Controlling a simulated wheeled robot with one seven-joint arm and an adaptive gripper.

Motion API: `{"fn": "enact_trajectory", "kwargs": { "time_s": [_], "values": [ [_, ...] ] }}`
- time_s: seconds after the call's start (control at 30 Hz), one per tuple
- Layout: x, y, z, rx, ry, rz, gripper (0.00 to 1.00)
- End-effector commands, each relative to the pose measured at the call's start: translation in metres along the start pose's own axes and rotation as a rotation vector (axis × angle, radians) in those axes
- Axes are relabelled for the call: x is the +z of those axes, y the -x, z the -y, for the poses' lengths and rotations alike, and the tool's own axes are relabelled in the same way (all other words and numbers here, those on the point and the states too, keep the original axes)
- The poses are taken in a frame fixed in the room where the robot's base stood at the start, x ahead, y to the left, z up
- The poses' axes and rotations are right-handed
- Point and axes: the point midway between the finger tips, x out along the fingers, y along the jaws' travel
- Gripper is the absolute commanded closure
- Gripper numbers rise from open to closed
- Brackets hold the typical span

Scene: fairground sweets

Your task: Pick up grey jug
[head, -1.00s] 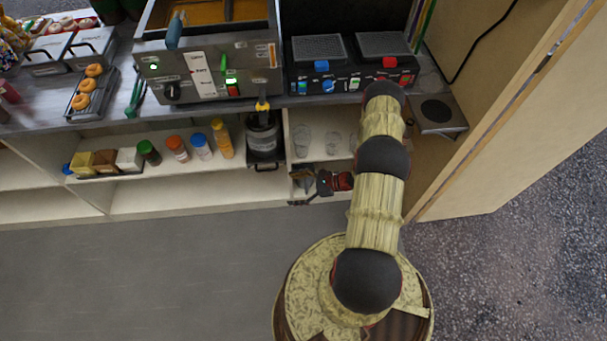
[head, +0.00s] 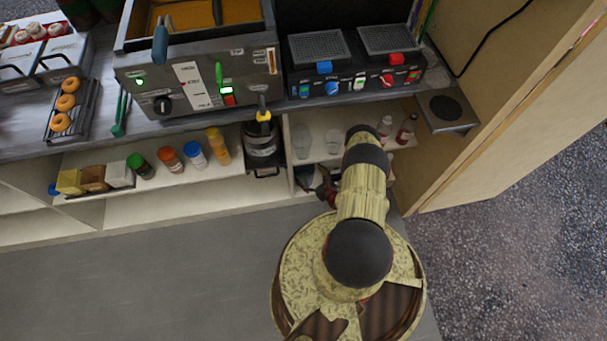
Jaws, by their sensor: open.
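A small grey shape, which looks like the grey jug (head: 304,176), is in the low shelf bay under the counter, right of the dark pot. It is small and partly hidden, so I cannot tell its outline or handle. My gripper (head: 312,190), dark with red parts, reaches into this bay, just right of and in front of the grey shape. Its jaws are open. I cannot tell whether they touch the grey shape or are around it. My arm hides part of the bay.
Clear glasses (head: 303,142) and red-topped bottles (head: 406,130) stand on the shelf above. A dark pot (head: 262,150) with a yellow-ended tool is left of the bay. A wooden side panel (head: 500,130) bounds the right. The floor (head: 150,290) in front is clear.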

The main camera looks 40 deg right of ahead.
Motion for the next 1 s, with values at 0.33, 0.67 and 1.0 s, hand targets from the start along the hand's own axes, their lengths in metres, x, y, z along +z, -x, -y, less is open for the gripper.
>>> {"fn": "enact_trajectory", "kwargs": {
  "time_s": [0.33, 0.67, 1.0],
  "values": [
    [0.003, -0.046, 0.0, 0.004, 0.002, 0.0, 0.14],
    [0.005, -0.053, 0.001, 0.002, -0.001, 0.0, 0.14],
    [0.005, -0.053, 0.001, 0.002, 0.0, 0.0, 0.32]
  ]
}}
